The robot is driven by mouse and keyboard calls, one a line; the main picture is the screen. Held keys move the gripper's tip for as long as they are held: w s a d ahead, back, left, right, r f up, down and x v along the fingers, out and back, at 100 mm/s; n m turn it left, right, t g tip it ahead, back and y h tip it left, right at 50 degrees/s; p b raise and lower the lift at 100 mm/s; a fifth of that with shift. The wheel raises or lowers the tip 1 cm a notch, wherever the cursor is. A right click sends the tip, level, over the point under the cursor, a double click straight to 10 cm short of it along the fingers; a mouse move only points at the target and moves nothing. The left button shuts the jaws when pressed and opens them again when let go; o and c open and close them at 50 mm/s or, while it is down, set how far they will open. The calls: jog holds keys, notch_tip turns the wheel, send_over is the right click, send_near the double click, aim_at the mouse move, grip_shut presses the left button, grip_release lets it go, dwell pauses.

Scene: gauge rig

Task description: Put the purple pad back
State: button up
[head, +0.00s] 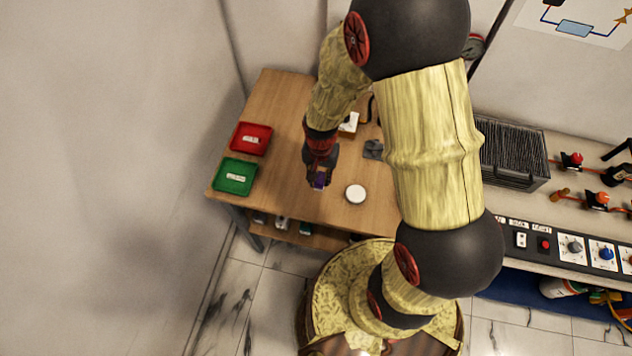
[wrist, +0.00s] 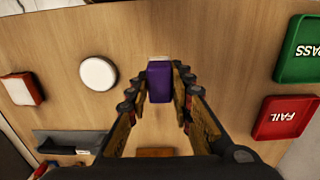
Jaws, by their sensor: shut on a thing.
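The purple pad (wrist: 160,84) is a small upright block with a pale end, held between the fingertips of my gripper (wrist: 160,73). In the head view the pad (head: 319,182) shows at the tip of my gripper (head: 319,174), over the front part of the wooden table (head: 280,110). My gripper is shut on it. I cannot tell whether the pad touches the table. A white round disc (head: 355,194) lies to its right in the head view; the disc (wrist: 97,73) is left of the pad in the wrist view.
A red FAIL tray (head: 251,138) and a green PASS tray (head: 235,175) stand at the table's left side. A dark grey fixture (head: 373,149) and a white-topped box (head: 349,123) stand behind the disc. Bare wood lies between the trays and my gripper.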

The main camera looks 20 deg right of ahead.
jog(key=shift+w+a+f, duration=0.15)
jog(key=shift+w+f, duration=0.3)
jog(key=shift+f, duration=0.1)
jog(key=shift+w+a+f, duration=0.15)
jog(key=shift+w+f, duration=0.25)
jog(key=shift+f, duration=0.1)
jog(key=shift+f+b, duration=0.3)
jog(key=shift+f, duration=1.3)
jog(key=shift+f, duration=0.1)
jog(key=o, duration=1)
